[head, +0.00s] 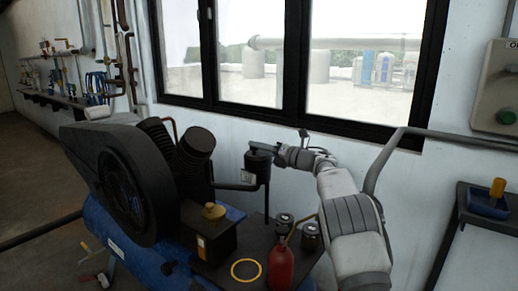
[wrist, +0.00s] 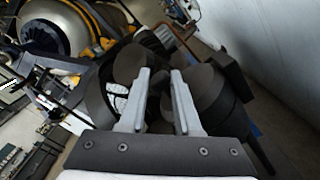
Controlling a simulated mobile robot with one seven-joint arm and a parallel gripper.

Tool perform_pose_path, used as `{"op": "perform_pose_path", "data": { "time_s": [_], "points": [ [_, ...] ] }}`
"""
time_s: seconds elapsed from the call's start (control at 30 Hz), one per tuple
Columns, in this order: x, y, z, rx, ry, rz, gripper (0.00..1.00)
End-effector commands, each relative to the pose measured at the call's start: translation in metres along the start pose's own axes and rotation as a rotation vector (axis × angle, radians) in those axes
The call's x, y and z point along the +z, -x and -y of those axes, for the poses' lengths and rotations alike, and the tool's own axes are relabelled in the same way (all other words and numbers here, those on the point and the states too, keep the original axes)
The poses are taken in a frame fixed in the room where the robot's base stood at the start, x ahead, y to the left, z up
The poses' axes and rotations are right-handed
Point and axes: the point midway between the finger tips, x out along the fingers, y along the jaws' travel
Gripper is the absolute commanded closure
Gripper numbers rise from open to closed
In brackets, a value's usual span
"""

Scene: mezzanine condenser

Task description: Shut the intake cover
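A dark round disc (wrist: 129,62), perhaps the intake cover, lies just left of the fingers. A dark rounded body (wrist: 208,88) lies just right. I cannot tell whether either touches a finger, or the cover's exact angle.
The window wall is close behind.

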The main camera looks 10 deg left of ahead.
Motion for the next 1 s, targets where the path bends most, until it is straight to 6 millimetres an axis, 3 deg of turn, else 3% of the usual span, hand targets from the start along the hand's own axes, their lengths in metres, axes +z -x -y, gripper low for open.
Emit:
{"op": "perform_pose_path", "data": {
  "time_s": [0.03,0.2,0.53,0.77,1.0],
  "points": [
    [-0.013,-0.004,0.003,0.004,-0.007,-0.024,0.61],
    [-0.013,-0.004,0.004,0.003,-0.01,-0.024,0.35],
    [-0.008,-0.003,0.0,0.002,-0.009,-0.022,0.35],
    [0.025,-0.001,-0.035,0.011,0.002,-0.011,0.35],
    [0.063,0.048,-0.051,0.015,0.006,-0.002,0.35]
  ]
}}
